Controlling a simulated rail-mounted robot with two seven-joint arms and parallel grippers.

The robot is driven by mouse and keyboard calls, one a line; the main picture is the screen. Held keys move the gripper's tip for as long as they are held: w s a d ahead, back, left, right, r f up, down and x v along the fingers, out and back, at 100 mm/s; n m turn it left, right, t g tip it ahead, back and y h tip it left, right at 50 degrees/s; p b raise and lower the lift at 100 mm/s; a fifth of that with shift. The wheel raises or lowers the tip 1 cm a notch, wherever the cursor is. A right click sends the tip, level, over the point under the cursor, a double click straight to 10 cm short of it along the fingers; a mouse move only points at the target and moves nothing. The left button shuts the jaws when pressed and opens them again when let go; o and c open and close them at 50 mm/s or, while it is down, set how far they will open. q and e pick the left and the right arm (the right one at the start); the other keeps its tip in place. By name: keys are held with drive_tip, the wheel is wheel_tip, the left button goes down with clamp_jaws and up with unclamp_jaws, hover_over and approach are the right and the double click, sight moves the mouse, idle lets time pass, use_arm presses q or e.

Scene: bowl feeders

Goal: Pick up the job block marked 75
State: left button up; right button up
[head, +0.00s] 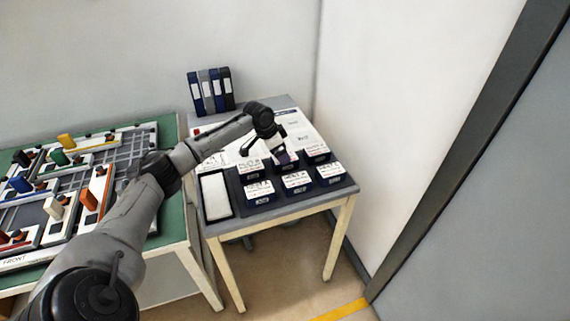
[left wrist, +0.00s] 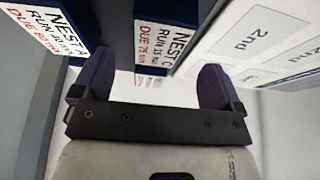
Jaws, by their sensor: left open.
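Several dark blue job blocks with white labels stand in two rows on the small table in the head view, where their marks are too small to read. In the left wrist view, one block (left wrist: 172,32) reads NEST C, with a red line that appears to say DUE 75. Another block (left wrist: 60,22) to its left reads NEST A. My left gripper (head: 282,157) is over the back row of blocks. In the left wrist view its purple fingers (left wrist: 155,82) are apart, with the DUE 75 label between and beyond them. Contact cannot be told. My right gripper is out of view.
A dark-framed white tray (head: 216,196) lies left of the blocks. A printed sheet (left wrist: 260,45) marked 2nd lies near them. Binders (head: 210,92) stand at the back. A green table (head: 170,215) with fixtures is at left, a wall (head: 400,90) at right.

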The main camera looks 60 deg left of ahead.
use_arm(q)
drive_tip(key=shift+b+x, duration=1.15)
drive_tip(key=shift+x, duration=1.45)
drive_tip(key=c, duration=1.1)
